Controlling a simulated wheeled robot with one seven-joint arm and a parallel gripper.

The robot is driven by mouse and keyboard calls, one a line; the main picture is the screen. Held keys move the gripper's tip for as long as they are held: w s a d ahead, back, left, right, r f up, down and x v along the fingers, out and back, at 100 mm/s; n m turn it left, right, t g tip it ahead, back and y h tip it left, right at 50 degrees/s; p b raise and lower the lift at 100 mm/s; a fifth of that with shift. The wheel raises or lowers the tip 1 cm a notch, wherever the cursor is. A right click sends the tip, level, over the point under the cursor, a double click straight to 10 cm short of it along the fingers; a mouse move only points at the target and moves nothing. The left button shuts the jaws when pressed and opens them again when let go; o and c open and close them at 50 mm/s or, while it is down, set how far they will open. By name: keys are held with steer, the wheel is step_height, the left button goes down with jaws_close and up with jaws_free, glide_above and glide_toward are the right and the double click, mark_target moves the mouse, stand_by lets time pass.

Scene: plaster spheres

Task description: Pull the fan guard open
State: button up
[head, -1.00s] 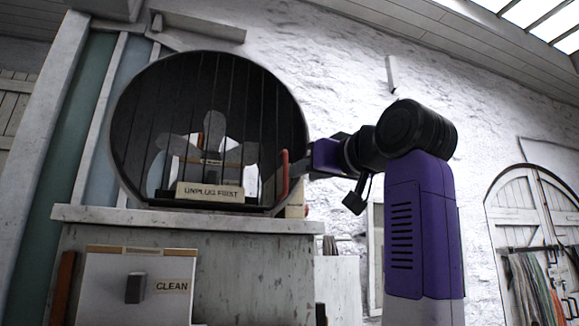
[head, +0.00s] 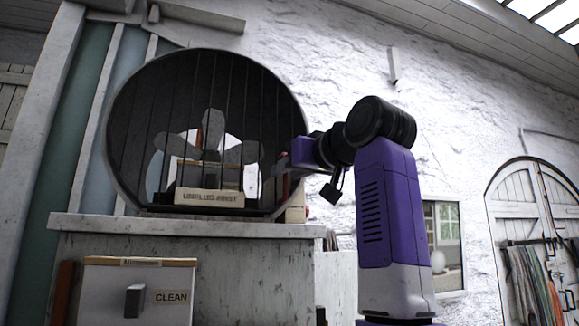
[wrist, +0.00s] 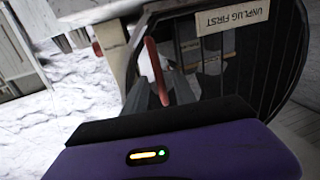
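The fan guard (head: 130,110) is a round black cage of upright bars in front of a grey fan (head: 212,140). It looks shut in the head view. Its "UNPLUG FIRST" plate (head: 209,198) also shows in the wrist view (wrist: 232,17). The guard's red handle (wrist: 152,55) stands in front of the bars in the wrist view. In the head view my gripper (head: 283,168) is at the guard's right edge and covers most of the handle. In the wrist view the grey fingers (wrist: 162,92) reach the handle's lower part; whether they grip it cannot be seen.
The guard stands on a worn grey cabinet with a pale top ledge (head: 180,228). A white box marked "CLEAN" (head: 172,297) is on its front. A rough white wall rises behind. An arched door (head: 515,190) and hanging hoses (head: 530,280) are at the far right.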

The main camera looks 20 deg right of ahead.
jaws_close()
stand_by(1.4)
